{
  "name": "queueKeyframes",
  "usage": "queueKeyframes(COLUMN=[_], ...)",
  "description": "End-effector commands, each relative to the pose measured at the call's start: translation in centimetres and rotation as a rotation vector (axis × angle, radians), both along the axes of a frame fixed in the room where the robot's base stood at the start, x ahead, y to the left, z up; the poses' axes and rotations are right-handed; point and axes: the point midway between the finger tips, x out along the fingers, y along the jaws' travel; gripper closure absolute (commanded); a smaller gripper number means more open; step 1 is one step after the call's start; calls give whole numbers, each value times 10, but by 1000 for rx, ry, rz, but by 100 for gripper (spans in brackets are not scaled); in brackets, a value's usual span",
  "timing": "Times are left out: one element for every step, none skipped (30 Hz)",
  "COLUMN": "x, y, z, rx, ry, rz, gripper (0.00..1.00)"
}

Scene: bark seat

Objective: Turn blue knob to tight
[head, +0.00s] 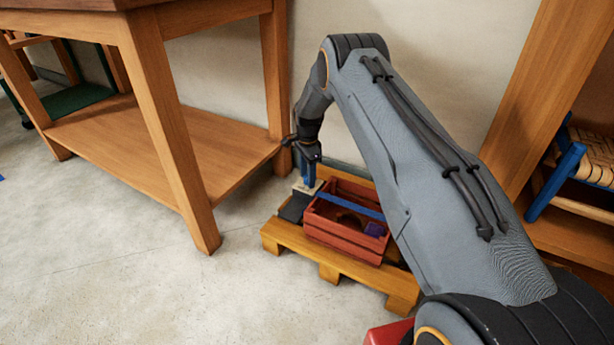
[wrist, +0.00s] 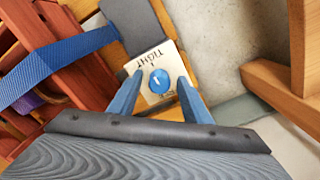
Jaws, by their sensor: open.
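The blue knob (wrist: 160,81) is round with a short white mark on its face. It sits on a small pale plate (wrist: 149,63), and the word TIGHT reads upside down along the plate's far edge. Other lettering at the near edge is partly hidden. My gripper (wrist: 159,77) is open, with one blue finger on each side of the knob; I cannot tell whether either touches it. In the head view my gripper (head: 309,172) points down over the plate (head: 307,187), and the knob is hidden there.
A red slatted crate (head: 345,245) stands on a wooden pallet (head: 285,236) beside the plate, with a blue strap (head: 350,206) across it. A dark grey pad (head: 295,207) lies next to the plate. A wooden workbench (head: 180,150) stands left; bare floor (head: 130,270) is in front.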

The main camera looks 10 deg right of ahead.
Motion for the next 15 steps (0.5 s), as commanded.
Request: queueKeyframes(x=[0,0,0,0,0,0,0,0,1,0,0,0,0,1,1], y=[0,0,0,0,0,0,0,0,0,0,0,0,0,0,0], z=[3,5,9,12,16,21,26,31,38,43,48,55,60,64,69], rx=[0,0,0,0,0,0,0,0,0,0,0,0,0,0,0], ry=[-1,-1,-1,-1,-1,-2,-3,-3,-3,-3,-2,-2,-3,-3,-3], rz=[0,0,0,0,0,0,0,0,0,0,0,0,0,0,0], gripper=[56,56,56,56,56,56,56,56,56,56,56,56,56,56,56])
